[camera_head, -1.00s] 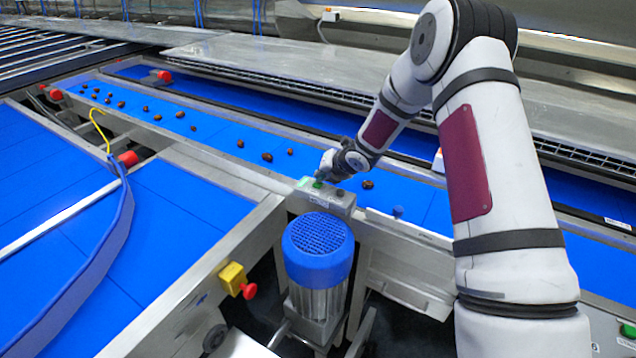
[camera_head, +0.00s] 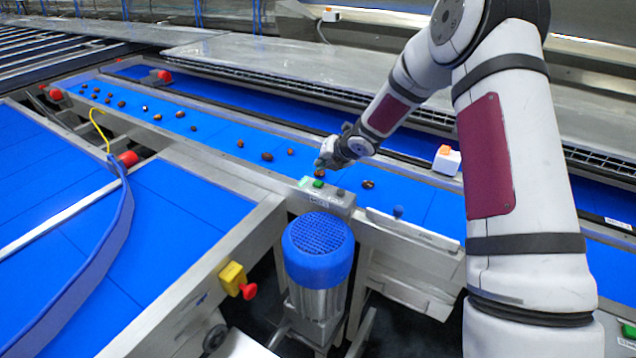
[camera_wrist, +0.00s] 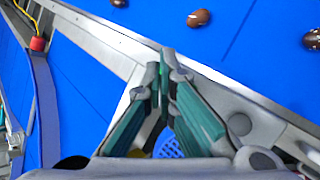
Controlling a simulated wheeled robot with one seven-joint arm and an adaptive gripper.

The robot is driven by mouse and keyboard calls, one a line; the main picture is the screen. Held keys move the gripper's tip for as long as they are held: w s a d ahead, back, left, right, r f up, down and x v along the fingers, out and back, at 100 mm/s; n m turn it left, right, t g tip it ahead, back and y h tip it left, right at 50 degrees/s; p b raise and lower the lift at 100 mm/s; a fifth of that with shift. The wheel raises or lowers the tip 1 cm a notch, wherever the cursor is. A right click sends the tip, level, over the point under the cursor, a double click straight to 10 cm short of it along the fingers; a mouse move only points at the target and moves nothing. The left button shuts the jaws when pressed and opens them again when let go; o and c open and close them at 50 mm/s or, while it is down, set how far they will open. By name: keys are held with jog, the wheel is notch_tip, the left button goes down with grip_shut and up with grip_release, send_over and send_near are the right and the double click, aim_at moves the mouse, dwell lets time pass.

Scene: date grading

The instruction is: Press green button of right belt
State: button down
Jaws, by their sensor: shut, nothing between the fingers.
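The green button (camera_head: 318,184) sits on top of a small grey control box (camera_head: 328,200) at the near edge of the blue belt with the dates (camera_head: 220,130). A dark button (camera_head: 340,192) is beside it on the same box. My gripper (camera_head: 322,163) is shut and empty, a little above and behind the green button in the head view, seemingly apart from it. In the wrist view my gripper (camera_wrist: 166,56) has its fingertips together, and they hide most of the box; only a sliver of green shows between the fingers.
A motor with a blue cap (camera_head: 318,245) stands in front of the box. A yellow box with a red knob (camera_head: 237,281) is at lower left. Several dates (camera_head: 267,156) lie on the belt. Another green button (camera_head: 628,331) shows at the lower right edge.

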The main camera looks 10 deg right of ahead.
jog(key=shift+r, duration=1.2)
notch_tip(320, 180, up, 12)
jog(key=m+h, duration=0.4)
jog(key=m, duration=0.3)
send_over(321, 181)
jog(key=s+d, duration=0.3)
jog(key=s, duration=0.3)
jog(key=s+d+r+m+h, duration=0.1)
jog(key=s+r+m+h, duration=0.1)
jog(key=s+r+m, duration=0.8)
jog(key=s+a+m+g+y, duration=0.1)
jog(key=s+m, duration=0.6)
jog(key=s, duration=0.7)
jog(key=s+a+m+g+y+b, duration=0.1)
jog(key=s+a+m, duration=0.3)
jog(key=s, duration=1.1)
jog(key=m+g, duration=0.1)
jog(key=m, duration=0.2)
jog(key=shift+r+y, duration=0.3)
jog(key=shift+y, duration=0.1)
